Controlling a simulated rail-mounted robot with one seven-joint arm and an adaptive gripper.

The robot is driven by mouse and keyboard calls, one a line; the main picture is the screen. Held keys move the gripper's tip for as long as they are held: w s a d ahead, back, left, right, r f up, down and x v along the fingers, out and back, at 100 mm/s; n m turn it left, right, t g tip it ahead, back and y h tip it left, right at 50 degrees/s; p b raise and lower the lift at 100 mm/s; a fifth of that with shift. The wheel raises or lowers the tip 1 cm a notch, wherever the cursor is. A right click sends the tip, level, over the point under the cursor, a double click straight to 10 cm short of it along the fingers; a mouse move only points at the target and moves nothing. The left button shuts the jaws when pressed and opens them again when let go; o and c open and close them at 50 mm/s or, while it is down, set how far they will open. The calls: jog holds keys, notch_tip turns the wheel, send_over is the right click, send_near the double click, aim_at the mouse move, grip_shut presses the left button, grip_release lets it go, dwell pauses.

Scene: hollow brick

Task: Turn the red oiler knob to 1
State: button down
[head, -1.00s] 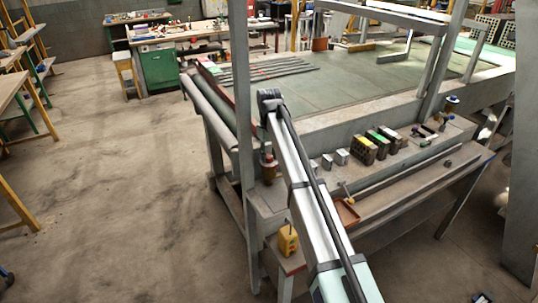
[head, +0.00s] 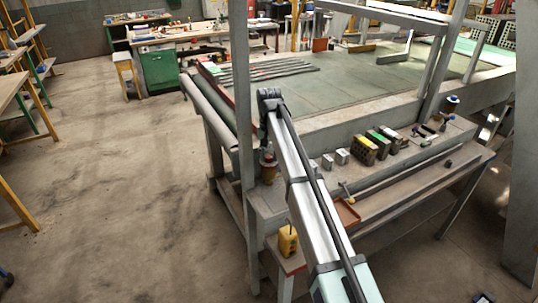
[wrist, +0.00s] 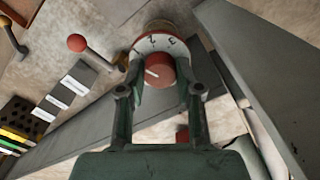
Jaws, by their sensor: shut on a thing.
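The red oiler knob (wrist: 160,70) is in the upper middle of the wrist view, with a white pointer line on its face aimed to the left and slightly down. Behind it is a white dial ring (wrist: 178,47) on which a 2 and a 3 can be read above the knob; no 1 can be made out. My gripper (wrist: 161,78) has one finger on each side of the knob and is shut on it. In the head view the oiler (head: 268,167) stands at the machine's near left corner, beside my arm; its knob cannot be made out.
In the wrist view, a red-ball lever (wrist: 77,43) and grey blocks (wrist: 78,78) lie to the left, and a grey beam (wrist: 250,85) runs close on the right. In the head view a grey post (head: 243,130) stands left of my arm, and a yellow box (head: 287,240) sits below.

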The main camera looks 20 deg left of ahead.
aim_at(269, 156)
dwell(0.3)
jog(key=c, duration=0.8)
grip_release()
jog(key=shift+o, duration=0.2)
notch_tip(269, 156, up, 12)
